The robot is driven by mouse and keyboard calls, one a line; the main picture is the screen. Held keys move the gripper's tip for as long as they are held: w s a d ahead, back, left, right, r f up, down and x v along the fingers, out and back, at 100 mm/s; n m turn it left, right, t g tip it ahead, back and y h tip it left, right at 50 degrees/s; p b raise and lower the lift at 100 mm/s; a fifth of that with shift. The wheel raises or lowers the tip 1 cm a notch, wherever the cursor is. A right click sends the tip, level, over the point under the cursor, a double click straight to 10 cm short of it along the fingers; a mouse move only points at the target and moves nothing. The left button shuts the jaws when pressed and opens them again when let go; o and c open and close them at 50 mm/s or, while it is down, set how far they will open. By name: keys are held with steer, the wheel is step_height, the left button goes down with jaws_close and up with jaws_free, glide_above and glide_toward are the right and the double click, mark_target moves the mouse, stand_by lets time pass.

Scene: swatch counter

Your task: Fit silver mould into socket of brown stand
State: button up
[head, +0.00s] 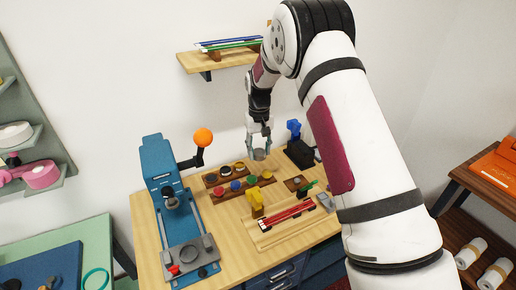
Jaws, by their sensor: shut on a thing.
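My gripper (259,143) points down over the back of the wooden counter, shut on a small silver-grey piece that looks like the silver mould (260,155). The mould appears held above the counter, behind the dark racks. A small brown block with a round dark recess, which looks like the brown stand (297,183), sits to the right and nearer to me. The mould is apart from it. The stand is small in this view, and its socket shows little detail.
A blue press (165,180) with an orange-ball lever (203,137) stands at left. Brown racks (240,187) hold several coloured round pieces. A yellow tool (257,203) and red bar (290,212) lie in front. A black block (300,153) stands behind the stand.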

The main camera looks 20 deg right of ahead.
mark_target(257, 150)
steer(key=shift+w+a+f+b, duration=0.1)
steer(key=shift+w+f+b, duration=0.25)
steer(key=shift+f+b, duration=0.4)
steer(key=shift+w+f+b, duration=0.35)
steer(key=shift+f+b, duration=0.25)
steer(key=shift+f, duration=0.15)
steer(key=f+b, duration=0.3)
steer(key=s+f+b, duration=0.1)
steer(key=f+b, duration=0.5)
steer(key=f, duration=0.1)
steer(key=shift+s+b, duration=0.2)
steer(key=shift+b, duration=0.1)
steer(key=w+a+r+m+b, duration=0.1)
steer(key=w+a+m+b, duration=0.1)
steer(key=w+a+m, duration=0.6)
steer(key=w+a+r+m+b, duration=0.1)
steer(key=w+a+m+b, duration=0.25)
steer(key=a+m, duration=0.75)
steer(key=shift+m, duration=0.9)
steer(key=shift+w+d+f, duration=0.1)
steer(key=shift+d+f, duration=0.2)
steer(key=shift+f, duration=0.6)
steer(key=shift+w+d+f, duration=0.15)
steer(key=shift+d+f, duration=0.2)
steer(key=shift+f, duration=0.5)
steer(key=shift+w+d+f, duration=0.1)
steer(key=shift+d+f, duration=0.2)
steer(key=shift+f, duration=0.6)
steer(key=shift+f, duration=0.6)
steer(key=o, duration=1.4)
